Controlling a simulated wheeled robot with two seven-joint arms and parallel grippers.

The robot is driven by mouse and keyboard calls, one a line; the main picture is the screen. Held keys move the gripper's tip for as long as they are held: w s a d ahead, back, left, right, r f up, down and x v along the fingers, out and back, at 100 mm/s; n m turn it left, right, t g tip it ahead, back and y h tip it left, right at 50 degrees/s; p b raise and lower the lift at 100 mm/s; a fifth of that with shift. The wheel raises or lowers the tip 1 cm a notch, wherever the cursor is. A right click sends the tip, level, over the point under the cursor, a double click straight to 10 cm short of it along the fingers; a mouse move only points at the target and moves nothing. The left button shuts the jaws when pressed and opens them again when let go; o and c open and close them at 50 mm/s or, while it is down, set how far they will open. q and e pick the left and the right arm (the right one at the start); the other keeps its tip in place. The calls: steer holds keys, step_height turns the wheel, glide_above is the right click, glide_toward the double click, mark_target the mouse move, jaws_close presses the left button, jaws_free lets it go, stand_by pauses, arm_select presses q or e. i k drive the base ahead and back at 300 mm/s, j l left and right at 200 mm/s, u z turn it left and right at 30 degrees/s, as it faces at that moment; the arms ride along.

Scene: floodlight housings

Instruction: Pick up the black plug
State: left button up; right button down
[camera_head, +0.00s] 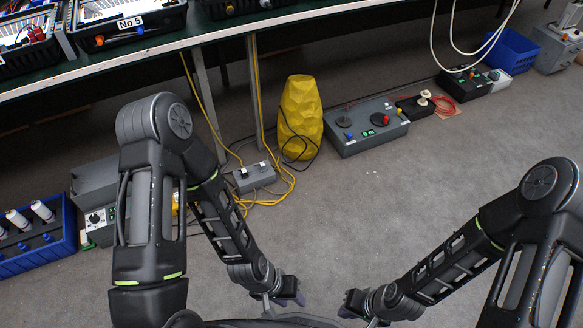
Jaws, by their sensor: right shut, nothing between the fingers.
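I cannot make out a black plug for certain. A grey socket box (254,178) lies on the floor left of centre, with small dark and white parts on top and yellow cables beside it. A thin black cord (314,150) loops around the yellow faceted object right of the box. My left gripper (290,299) is low in the middle, well in front of the socket box, its fingers too small to read. My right gripper (349,303) is a little to the right of it, shut and empty. Neither touches any object.
A table (150,48) with black crates runs along the top left. The yellow object (299,112) stands by a grey control box (366,126). A blue bin (511,50) is at the far right, a blue crate (68,220) at the left. The middle floor is clear.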

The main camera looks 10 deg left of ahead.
mark_target(244, 174)
steer(key=i+j+z, duration=0.1)
steer(key=j+z, duration=0.6)
steer(key=j, duration=0.2)
steer(key=j+z, duration=0.4)
steer(key=k+j, duration=0.1)
steer(key=j, duration=1.25)
steer(key=i, duration=0.45)
steer(key=l+z, duration=0.05)
